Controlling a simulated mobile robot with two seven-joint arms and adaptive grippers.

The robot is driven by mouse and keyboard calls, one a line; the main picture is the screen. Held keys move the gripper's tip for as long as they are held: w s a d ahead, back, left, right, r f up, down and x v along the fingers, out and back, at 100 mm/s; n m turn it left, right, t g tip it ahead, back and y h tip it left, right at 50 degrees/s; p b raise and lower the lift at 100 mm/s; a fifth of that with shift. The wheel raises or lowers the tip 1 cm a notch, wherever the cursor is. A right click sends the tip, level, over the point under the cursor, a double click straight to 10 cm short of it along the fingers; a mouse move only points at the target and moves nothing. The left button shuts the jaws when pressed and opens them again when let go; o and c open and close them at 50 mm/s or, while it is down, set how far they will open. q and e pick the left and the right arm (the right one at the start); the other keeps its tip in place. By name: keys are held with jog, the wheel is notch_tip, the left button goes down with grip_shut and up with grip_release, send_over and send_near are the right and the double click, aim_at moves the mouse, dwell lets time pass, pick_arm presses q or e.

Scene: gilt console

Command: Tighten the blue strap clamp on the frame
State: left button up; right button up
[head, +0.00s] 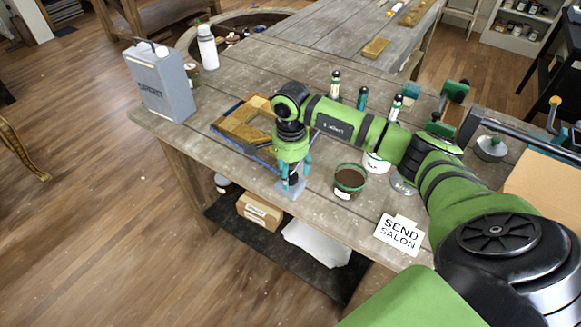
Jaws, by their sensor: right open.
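A gold-coloured wooden frame (240,129) lies on the workbench, left of my right arm. A blue strap (228,143) runs along its outer edge. My right gripper (292,185) points down near the bench's front edge, just right of the frame's near corner. Its teal fingers are open. A pale blue piece (289,193) shows at the fingertips; I cannot tell whether it is part of the clamp or whether the fingers touch it. My right arm and gripper hide the frame's right side. My left gripper is not in view.
A dark-filled pot (349,180) and a white cup (376,163) stand right of the gripper. Several small bottles stand behind the arm. A grey can (161,83) and white bottle (208,46) stand at left. A "SEND SALON" card (400,234) is at the front edge.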

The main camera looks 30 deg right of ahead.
jog(key=shift+f, duration=0.4)
jog(key=c, duration=1.1)
jog(key=shift+c, duration=0.2)
jog(key=m+b, duration=0.2)
jog(key=m, duration=0.1)
jog(key=shift+f, duration=0.1)
jog(key=m+b, duration=0.3)
jog(key=m, duration=0.1)
jog(key=shift+m, duration=0.3)
jog(key=m+b, duration=0.2)
jog(key=m, duration=0.2)
jog(key=shift+m, duration=0.3)
jog(key=shift+m+b, duration=0.65)
jog(key=shift+m, duration=1.15)
